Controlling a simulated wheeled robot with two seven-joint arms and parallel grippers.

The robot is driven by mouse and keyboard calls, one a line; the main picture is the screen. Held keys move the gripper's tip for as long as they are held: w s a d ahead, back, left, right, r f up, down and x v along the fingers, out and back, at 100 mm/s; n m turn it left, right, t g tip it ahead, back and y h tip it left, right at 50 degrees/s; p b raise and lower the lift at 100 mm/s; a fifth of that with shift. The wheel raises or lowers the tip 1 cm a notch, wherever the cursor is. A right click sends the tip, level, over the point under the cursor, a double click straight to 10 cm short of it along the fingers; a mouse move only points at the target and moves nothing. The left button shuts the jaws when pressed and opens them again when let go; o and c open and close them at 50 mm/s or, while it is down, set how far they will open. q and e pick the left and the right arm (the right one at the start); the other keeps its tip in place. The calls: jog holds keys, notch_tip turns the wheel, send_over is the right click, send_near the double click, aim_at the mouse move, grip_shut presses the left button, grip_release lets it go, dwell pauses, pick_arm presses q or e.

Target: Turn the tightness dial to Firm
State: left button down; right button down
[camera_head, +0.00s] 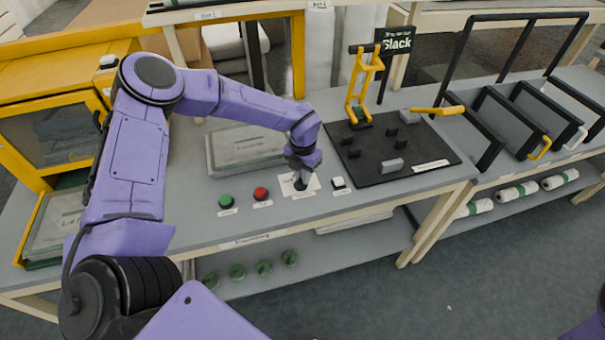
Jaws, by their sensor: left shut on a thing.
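The tightness dial (299,185) is a small dark knob on a white printed plate (285,187) on the grey bench. My left gripper (301,176) points down over the plate and is shut on the dial. The gripper covers much of the knob, and the plate's marks are too small to read, so its setting cannot be told. My right gripper is not in view; only a bit of purple shows at the bottom right corner.
Green (226,201) and red (261,193) buttons sit left of the dial, and a white switch (338,182) sits right. A grey lidded box (240,150) lies behind. A black board (425,160) with a yellow clamp (361,85) stands right. Black-framed bins (510,120) are farther right.

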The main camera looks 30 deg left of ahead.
pick_arm(q)
jog(key=c, duration=1.1)
grip_release()
jog(key=shift+c, duration=0.2)
jog(key=shift+r, duration=0.1)
notch_tip(320, 180, up, 10)
jog(key=b, duration=0.2)
jog(key=shift+r, duration=0.2)
